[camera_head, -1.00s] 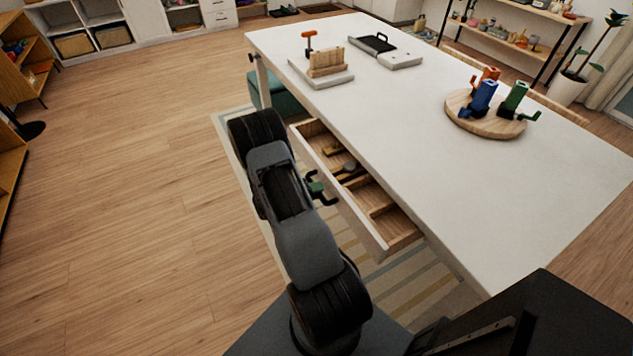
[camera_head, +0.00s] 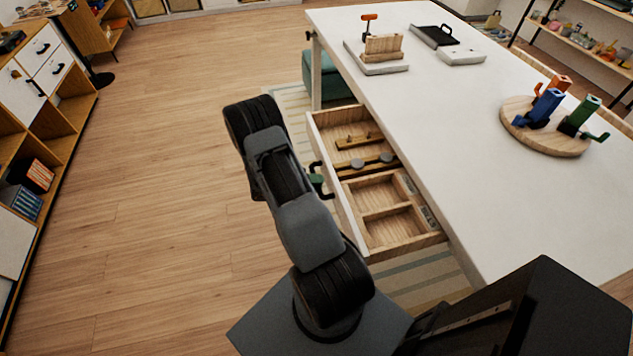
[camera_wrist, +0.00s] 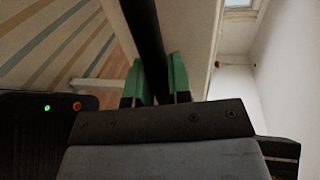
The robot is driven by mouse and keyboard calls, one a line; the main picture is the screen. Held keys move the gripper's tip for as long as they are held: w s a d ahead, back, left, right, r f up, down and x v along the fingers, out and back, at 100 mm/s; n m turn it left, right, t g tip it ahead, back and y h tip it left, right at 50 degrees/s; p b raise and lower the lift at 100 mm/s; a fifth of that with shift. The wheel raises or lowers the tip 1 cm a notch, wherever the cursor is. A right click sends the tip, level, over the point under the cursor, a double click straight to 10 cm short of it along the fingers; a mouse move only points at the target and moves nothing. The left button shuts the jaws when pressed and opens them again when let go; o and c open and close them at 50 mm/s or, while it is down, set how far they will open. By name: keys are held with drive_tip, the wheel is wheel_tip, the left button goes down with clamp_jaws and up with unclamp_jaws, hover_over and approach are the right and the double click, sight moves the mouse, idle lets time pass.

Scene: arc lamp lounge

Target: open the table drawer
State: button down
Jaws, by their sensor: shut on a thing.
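The table drawer (camera_head: 339,203) stands well out from the side of the white table (camera_head: 437,113). Its wooden compartments show from above, with a few small items in the far ones and the near ones looking empty. My gripper (camera_head: 317,180) is at the drawer's front, partly hidden behind my arm. In the wrist view its green fingers (camera_wrist: 155,82) are shut on the dark bar handle (camera_wrist: 147,45) of the drawer, one finger on each side.
On the table are a round wooden board (camera_head: 524,137) with coloured holders, a stand with a wooden block (camera_head: 383,46) and a dark-handled tray (camera_head: 437,35). A teal stool (camera_head: 328,78) is beyond the drawer. The wooden floor (camera_head: 170,180) at left is clear.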

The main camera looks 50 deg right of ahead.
drive_tip(key=c, duration=1.1)
unclamp_jaws()
drive_tip(key=shift+o, duration=0.2)
drive_tip(key=b+v, duration=0.2)
drive_tip(key=v, duration=1.2)
drive_tip(key=shift+f, duration=0.1)
